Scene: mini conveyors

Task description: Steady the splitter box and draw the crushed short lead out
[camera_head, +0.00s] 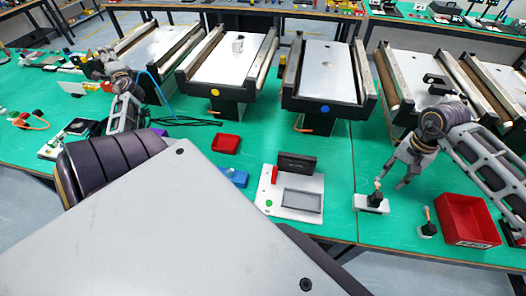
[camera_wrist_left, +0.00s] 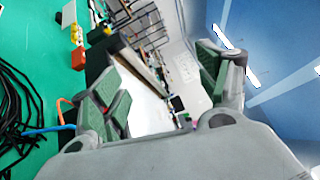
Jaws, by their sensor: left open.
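A small black block on a white base (camera_head: 371,204) stands near the table's front edge, with a pale plug or lead end upright on it. It may be the splitter box. A smaller white-based piece with an upright orange lead (camera_head: 427,224) stands to its right. I cannot tell which lead is crushed. My right gripper (camera_head: 391,184) points down just above and beside the black block, its fingers apart and apparently empty. My left gripper (camera_wrist_left: 152,78) is open and empty in the left wrist view, well away from the block, at the table's left side.
A red bin (camera_head: 467,241) stands right of the block. A white panel with a grey recess (camera_head: 301,200) and a red tray (camera_head: 226,143) lie left. Mini conveyors (camera_head: 326,72) line the back. Black cables (camera_wrist_left: 18,115) lie near my left gripper.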

